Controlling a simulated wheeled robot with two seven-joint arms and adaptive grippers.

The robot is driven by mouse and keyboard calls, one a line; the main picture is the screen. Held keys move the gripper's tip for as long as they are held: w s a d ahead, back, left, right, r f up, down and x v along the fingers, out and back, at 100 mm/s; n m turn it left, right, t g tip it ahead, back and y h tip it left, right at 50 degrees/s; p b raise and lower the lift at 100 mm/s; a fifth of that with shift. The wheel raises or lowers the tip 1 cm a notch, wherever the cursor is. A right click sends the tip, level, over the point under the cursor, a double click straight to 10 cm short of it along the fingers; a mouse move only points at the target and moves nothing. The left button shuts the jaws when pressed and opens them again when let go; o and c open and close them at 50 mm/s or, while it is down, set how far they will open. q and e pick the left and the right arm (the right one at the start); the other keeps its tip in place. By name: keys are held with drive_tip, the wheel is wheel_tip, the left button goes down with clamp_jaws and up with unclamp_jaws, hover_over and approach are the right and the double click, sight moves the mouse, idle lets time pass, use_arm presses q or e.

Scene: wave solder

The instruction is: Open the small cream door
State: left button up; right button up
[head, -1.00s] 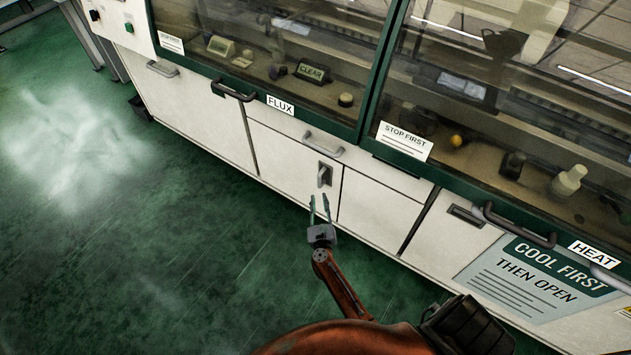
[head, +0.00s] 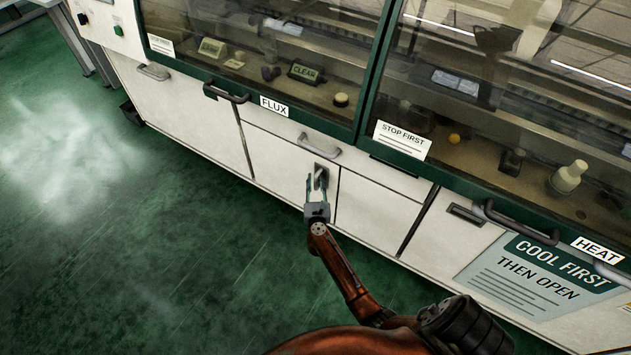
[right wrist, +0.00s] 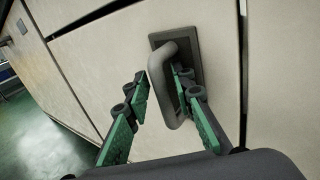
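The small cream door (head: 275,156) is in the lower cabinet front, below a drawer with a grey bar handle. It looks shut, flush with the panels beside it. Its grey loop handle (head: 321,176) sits on a dark plate near the door's right edge; it also shows in the right wrist view (right wrist: 160,83). My right gripper (head: 317,185) is at this handle, fingers pointing at the door. In the right wrist view the fingers are apart, with the handle's bar between them; the right finger overlaps the loop's opening. Contact cannot be told. My left gripper is not in view.
A drawer handle (head: 319,147) is just above the door. Green-framed glass windows with handles are higher up. A large "COOL FIRST THEN OPEN" sign (head: 540,275) is on the panel at right. The green floor (head: 120,260) at left is clear.

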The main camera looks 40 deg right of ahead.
drive_tip(key=shift+c, duration=0.3)
clamp_jaws()
drive_tip(key=shift+a+f, duration=0.1)
drive_tip(key=shift+a, duration=0.05)
